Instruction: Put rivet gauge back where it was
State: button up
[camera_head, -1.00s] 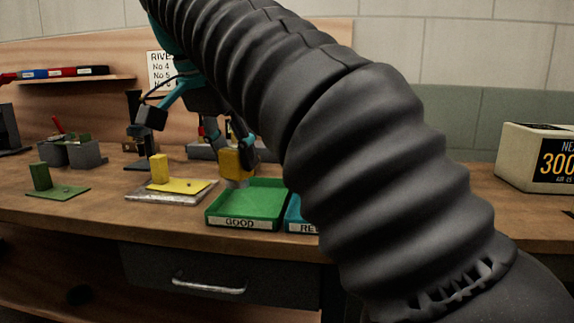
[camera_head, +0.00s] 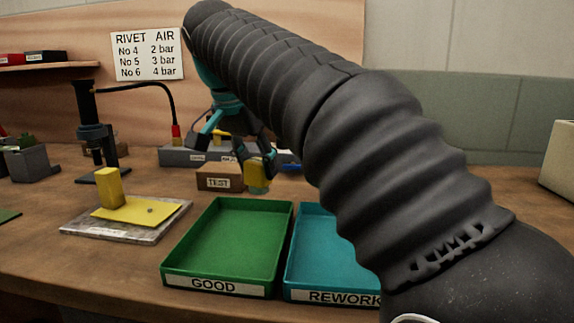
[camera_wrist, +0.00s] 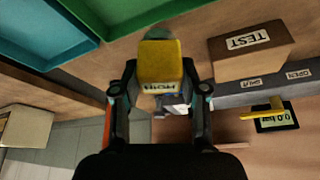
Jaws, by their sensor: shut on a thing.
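My gripper (camera_head: 258,166) is shut on a yellow block-like piece with a paler lower end, seemingly the rivet gauge (camera_head: 257,175). It hangs in the air behind the green GOOD tray, just right of the TEST block (camera_head: 220,179) in the head view. In the wrist view the gauge (camera_wrist: 161,63) sits between both fingers (camera_wrist: 160,90), with a dark-lettered label on its near side that I cannot read for sure. The black arm sleeve hides the bench to the right. I see no marked place for the gauge.
The green GOOD tray (camera_head: 168,273) and teal REWORK tray (camera_head: 296,284) stand in front, both empty where visible. A yellow plate (camera_head: 140,209) with an upright yellow block lies on a slab at left. A black stand (camera_head: 95,135) and a grey labelled strip (camera_head: 180,157) stand behind.

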jog(key=w+d, duration=0.2)
jog(key=w, duration=0.1)
jog(key=w+d, duration=0.2)
jog(key=w+d+p, duration=0.1)
jog(key=w+d, duration=0.1)
jog(key=w, duration=0.1)
jog(key=shift+w, duration=0.35)
jog(key=shift+f+b, duration=0.5)
jog(key=shift+f, duration=1.25)
jog(key=o, duration=1.3)
jog(key=shift+f, duration=0.1)
jog(key=p+v, duration=0.1)
jog(key=v, duration=1.1)
